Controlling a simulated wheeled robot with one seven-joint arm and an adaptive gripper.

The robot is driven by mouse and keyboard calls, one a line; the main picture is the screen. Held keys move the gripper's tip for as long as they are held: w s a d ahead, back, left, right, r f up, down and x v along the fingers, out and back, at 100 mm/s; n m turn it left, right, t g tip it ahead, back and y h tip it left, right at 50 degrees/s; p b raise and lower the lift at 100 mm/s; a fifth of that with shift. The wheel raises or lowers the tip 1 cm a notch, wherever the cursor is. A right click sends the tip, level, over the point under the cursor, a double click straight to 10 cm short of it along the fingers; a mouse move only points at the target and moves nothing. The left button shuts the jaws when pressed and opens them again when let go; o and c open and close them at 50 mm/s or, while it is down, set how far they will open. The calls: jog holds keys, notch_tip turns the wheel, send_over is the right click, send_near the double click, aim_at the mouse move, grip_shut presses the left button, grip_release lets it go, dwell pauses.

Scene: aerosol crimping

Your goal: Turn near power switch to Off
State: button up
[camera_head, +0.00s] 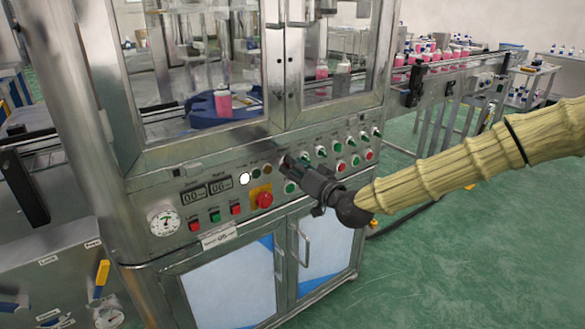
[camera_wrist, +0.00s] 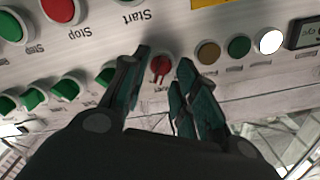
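The red power switch (camera_wrist: 160,68), a small rotary knob, shows in the wrist view with a partly covered label beside it. That view shows the panel lettering upside down. My gripper (camera_wrist: 163,61) is open, with one finger on each side of the knob. Narrow gaps seem to separate the fingers from it; contact is hard to judge. The knob's bar looks slightly tilted from the picture's vertical. In the head view my gripper (camera_head: 286,163) is at the upper middle of the sloped control panel (camera_head: 285,207) and hides the knob.
Close by are brown (camera_wrist: 208,52), green (camera_wrist: 239,47) and white (camera_wrist: 270,41) round lights. Red Stop (camera_wrist: 58,10) and green Start buttons and several green switches (camera_wrist: 65,88) crowd the panel. A red emergency button (camera_head: 264,199) sits lower left. Cabinet handles (camera_head: 303,245) project below.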

jog(key=shift+w+a, duration=0.2)
jog(key=shift+w, duration=0.1)
grip_shut()
jog(key=n+b, duration=0.1)
jog(key=n, duration=1)
jog(key=shift+s+a+n+b, duration=0.2)
jog(key=shift+n+b, duration=0.2)
dwell(0.5)
